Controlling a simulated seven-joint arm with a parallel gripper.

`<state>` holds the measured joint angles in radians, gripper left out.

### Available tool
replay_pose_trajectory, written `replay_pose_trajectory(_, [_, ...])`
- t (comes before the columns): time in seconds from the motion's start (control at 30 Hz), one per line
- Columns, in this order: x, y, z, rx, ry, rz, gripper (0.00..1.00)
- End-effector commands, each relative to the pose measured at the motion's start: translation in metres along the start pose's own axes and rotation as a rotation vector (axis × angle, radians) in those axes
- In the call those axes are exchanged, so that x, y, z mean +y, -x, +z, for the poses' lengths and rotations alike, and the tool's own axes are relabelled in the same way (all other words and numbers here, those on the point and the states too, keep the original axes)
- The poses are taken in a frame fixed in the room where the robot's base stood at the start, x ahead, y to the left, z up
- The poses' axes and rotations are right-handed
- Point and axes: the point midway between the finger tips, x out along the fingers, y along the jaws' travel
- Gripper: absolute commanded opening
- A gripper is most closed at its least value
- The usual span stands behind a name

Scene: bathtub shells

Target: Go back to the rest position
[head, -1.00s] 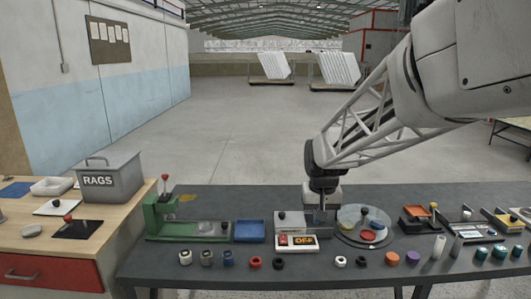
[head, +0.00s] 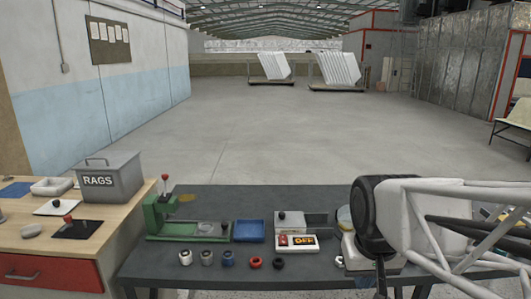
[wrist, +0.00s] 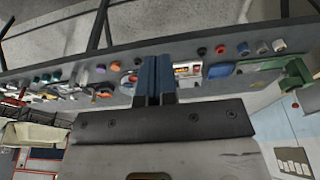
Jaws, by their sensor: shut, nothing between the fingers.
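My gripper (wrist: 154,80) shows in the wrist view with its two dark blue fingers together and nothing between them. In the head view my arm crosses the right front of the picture, and the gripper's end hangs low near the table's front edge (head: 380,283), in front of the bench. The dark bench (head: 320,212) lies behind it. Most of the bench's right half is hidden behind my arm in the head view.
A green press (head: 160,215), a blue tray (head: 249,230) and a box with an "OFF" display (head: 297,243) stand on the bench. Several small rings and caps line its front. A wooden cabinet with a grey RAGS bin (head: 108,178) is at the left. Open floor lies behind.

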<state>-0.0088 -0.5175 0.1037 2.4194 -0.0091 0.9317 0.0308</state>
Motion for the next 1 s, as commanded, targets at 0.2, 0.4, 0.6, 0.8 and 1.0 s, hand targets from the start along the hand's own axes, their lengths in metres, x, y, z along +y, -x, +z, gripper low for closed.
replay_pose_trajectory(0.2, [0.005,0.001,0.046,0.02,-0.002,0.003,0.0])
replay_pose_trajectory(0.4, [0.007,0.0,0.067,0.027,-0.003,0.004,0.0])
replay_pose_trajectory(0.6, [0.007,-0.001,0.071,0.028,-0.002,0.004,0.0])
replay_pose_trajectory(0.8, [0.007,-0.001,0.07,0.028,-0.002,0.004,0.0])
replay_pose_trajectory(1.0, [0.007,-0.001,0.07,0.028,-0.002,0.004,0.0])
